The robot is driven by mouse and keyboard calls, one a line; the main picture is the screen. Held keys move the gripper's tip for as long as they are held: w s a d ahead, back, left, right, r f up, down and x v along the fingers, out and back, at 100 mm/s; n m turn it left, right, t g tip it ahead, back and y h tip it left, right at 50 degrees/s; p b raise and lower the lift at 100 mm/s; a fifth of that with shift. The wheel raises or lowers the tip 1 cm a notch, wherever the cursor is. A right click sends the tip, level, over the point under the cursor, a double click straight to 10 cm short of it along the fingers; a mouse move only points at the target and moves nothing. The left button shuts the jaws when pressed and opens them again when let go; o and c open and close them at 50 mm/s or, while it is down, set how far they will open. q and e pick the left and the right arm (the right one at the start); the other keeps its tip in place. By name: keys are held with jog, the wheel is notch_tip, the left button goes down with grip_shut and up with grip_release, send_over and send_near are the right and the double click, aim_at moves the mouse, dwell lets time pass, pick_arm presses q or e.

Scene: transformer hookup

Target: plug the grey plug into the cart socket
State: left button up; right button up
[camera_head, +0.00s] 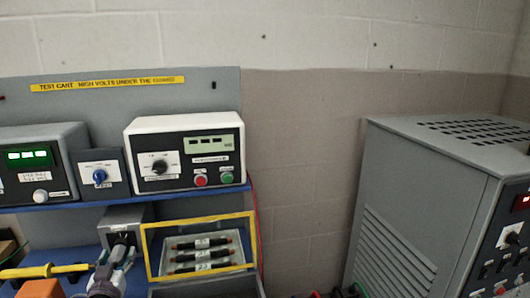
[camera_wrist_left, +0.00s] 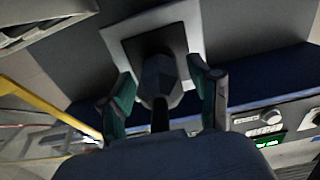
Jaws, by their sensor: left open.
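The cart socket (camera_head: 124,215) is a grey box with a dark face under the blue shelf, left of the yellow-framed case. In the left wrist view, its dark square face with a pale surround (camera_wrist_left: 190,22) shows at the top. The grey plug (camera_wrist_left: 160,78) sits at that face, its dark cable (camera_wrist_left: 160,118) trailing toward the wrist. It appears seated, though its depth cannot be told. My left gripper (camera_head: 118,252) is in front of the socket. In the left wrist view its green-padded fingers are open on either side of the plug, with gaps. My right gripper is out of view.
A yellow-framed case (camera_head: 147,262) with several dark rods stands close right of the socket. A yellow-handled tool (camera_head: 38,271) and an orange block (camera_head: 38,288) are at lower left. The blue shelf (camera_head: 185,196) with instruments is above. A grey cabinet (camera_head: 410,215) stands at right.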

pick_arm(q)
jog(key=c, duration=0.5)
grip_shut()
jog(key=shift+r+m+p, duration=0.2)
jog(key=shift+m+p, duration=0.4)
jog(key=shift+m, duration=0.6)
jog(key=m+p, duration=0.1)
jog(key=m, duration=0.2)
jog(key=shift+m, duration=0.3)
jog(key=shift+f, duration=0.2)
jog(key=shift+m, duration=0.5)
jog(key=o, duration=0.6)
grip_release()
